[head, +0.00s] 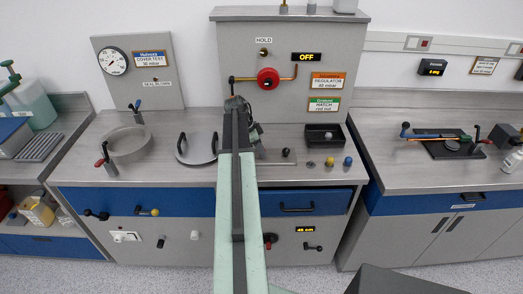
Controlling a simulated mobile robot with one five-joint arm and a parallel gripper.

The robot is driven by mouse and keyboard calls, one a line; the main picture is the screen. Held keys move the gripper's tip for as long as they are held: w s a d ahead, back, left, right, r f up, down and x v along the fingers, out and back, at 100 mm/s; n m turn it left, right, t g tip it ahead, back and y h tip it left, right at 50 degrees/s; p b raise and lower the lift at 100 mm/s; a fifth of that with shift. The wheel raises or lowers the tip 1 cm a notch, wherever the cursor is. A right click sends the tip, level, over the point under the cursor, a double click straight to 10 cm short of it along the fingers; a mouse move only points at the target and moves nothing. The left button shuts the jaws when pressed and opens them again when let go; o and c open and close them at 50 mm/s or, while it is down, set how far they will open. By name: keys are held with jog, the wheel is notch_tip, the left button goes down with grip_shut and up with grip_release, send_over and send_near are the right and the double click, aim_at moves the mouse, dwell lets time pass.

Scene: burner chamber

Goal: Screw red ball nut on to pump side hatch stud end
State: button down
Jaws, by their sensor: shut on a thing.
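My arm runs up the middle of the head view, and my gripper (238,104) is at its far end, over the back of the worktop below the grey panel. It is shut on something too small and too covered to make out. I cannot pick out a loose red ball nut. Several small knobs lie at the right of the worktop, among them a blue one (348,161) and a yellowish one (310,164). A red round body (268,78) sits on the copper pipe of the panel. I cannot tell which part is the pump side hatch stud end.
A metal ring (111,155) and a round plate with black handles (198,151) lie left of my arm. A black tray (312,141) stands right of it. The panel (240,38) rises behind. The right counter (395,180) holds a black device (450,147).

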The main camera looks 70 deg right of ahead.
jog(key=shift+m, duration=0.5)
jog(key=m, duration=0.1)
jog(key=m+y, duration=0.1)
jog(key=shift+w+d+m, duration=0.15)
jog(key=shift+d+m, duration=0.15)
jog(key=shift+d, duration=0.05)
jog(key=shift+d+m+g+y, duration=0.1)
jog(key=shift+m+g+y, duration=0.4)
jog(key=shift+m, duration=0.6)
jog(key=shift+m+y, duration=0.5)
jog(key=shift+m, duration=0.4)
jog(key=shift+a+m, duration=0.25)
jog(key=shift+m, duration=0.45)
jog(key=shift+d+m+t+y, duration=0.3)
jog(key=shift+m+y, duration=0.3)
jog(key=shift+m, duration=0.3)
jog(key=shift+d+m+y, duration=0.1)
jog(key=shift+m+y, duration=0.4)
jog(key=shift+m, duration=0.7)
jog(key=m+t+y, duration=0.1)
jog(key=m, duration=0.2)
jog(key=shift+m, duration=0.4)
